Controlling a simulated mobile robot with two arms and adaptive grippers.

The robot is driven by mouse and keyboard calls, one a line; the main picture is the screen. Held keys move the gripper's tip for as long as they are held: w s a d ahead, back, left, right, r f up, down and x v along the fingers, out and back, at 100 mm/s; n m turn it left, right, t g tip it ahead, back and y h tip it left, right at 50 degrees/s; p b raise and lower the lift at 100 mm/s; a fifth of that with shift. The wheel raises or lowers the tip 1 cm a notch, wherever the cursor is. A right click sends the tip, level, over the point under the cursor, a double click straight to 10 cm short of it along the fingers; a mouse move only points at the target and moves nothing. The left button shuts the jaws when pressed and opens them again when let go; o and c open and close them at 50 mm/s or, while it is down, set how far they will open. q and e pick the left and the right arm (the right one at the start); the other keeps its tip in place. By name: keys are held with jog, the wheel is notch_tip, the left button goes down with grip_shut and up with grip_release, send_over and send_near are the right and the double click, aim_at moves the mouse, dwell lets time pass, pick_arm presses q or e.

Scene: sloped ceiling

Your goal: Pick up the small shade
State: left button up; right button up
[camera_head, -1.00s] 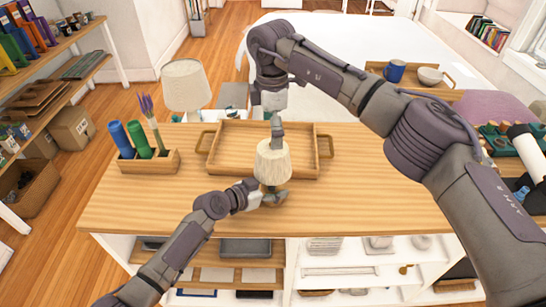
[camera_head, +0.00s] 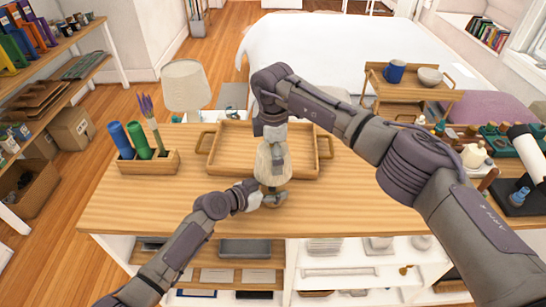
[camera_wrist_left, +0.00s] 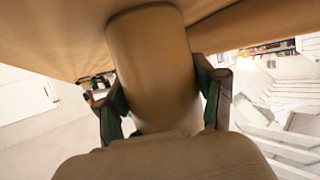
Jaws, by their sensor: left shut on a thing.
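The small shade (camera_head: 263,166), cream and tapered, sits upright on a small lamp near the middle of the wooden table. My left gripper (camera_head: 268,197) is shut on the lamp's lower part, below the shade. In the left wrist view, the fingers of the left gripper (camera_wrist_left: 163,100) press both sides of a tan, rounded body (camera_wrist_left: 150,65), the lamp's stem or base. My right gripper (camera_head: 277,155) points down from above and overlaps the shade's upper part. Whether its fingers touch the shade or are closed is not clear.
A wooden tray (camera_head: 226,172) with handles lies just behind the small lamp. A larger white lampshade (camera_head: 186,86) stands at the back left, near a wooden holder (camera_head: 150,164) with blue and green cylinders.

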jog(key=c, duration=0.5)
jog(key=shift+r, duration=0.1)
notch_tip(320, 180, up, 10)
jog(key=shift+f, duration=0.1)
dwell(0.3)
notch_tip(320, 180, up, 6)
dwell(0.9)
pick_arm(q)
jog(key=o, duration=1.6)
jog(key=shift+c, duration=0.2)
jog(key=shift+a, duration=0.1)
